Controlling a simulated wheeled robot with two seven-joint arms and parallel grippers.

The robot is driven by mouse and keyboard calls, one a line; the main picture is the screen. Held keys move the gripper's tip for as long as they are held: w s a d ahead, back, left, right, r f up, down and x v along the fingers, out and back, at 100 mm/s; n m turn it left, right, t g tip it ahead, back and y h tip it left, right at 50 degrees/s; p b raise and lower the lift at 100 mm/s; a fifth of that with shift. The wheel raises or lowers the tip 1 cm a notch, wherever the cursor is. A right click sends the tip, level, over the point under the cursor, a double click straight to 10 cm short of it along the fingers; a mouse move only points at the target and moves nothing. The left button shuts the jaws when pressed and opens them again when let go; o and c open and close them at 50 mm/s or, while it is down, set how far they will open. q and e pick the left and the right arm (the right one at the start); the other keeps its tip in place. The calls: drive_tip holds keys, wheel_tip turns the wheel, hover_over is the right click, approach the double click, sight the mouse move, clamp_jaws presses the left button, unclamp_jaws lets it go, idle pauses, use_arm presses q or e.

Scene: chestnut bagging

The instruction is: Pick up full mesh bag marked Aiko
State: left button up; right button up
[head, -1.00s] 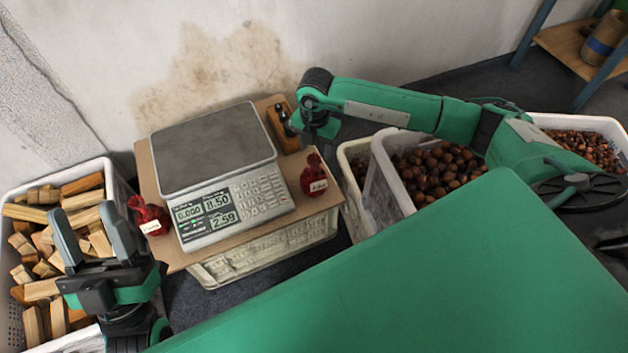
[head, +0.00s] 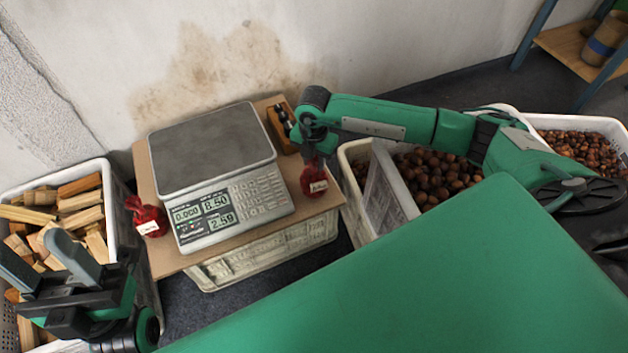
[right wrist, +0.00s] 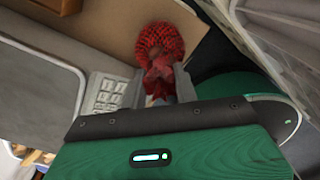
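A red mesh bag (head: 315,181) with a white name tag stands on the board right of the scale; its small lettering looks like Aiko. My right gripper (head: 313,160) is lowered over its top. In the right wrist view the bag (right wrist: 160,42) lies beyond the fingertips, and its gathered neck is between the two fingers of the right gripper (right wrist: 161,82). The fingers look apart, one on each side of the neck; a firm grip does not show. A second tagged red bag (head: 149,217) stands left of the scale. My left gripper (head: 50,262) is open and empty at lower left.
The scale (head: 214,150) stands on a board (head: 255,235) over a pale crate (head: 265,259). A wooden holder (head: 281,126) is behind the right bag. Chestnut crates (head: 392,196) stand to the right, a crate of wood blocks (head: 112,205) to the left.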

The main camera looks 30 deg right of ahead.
clamp_jaws()
drive_tip(key=shift+r, duration=0.1)
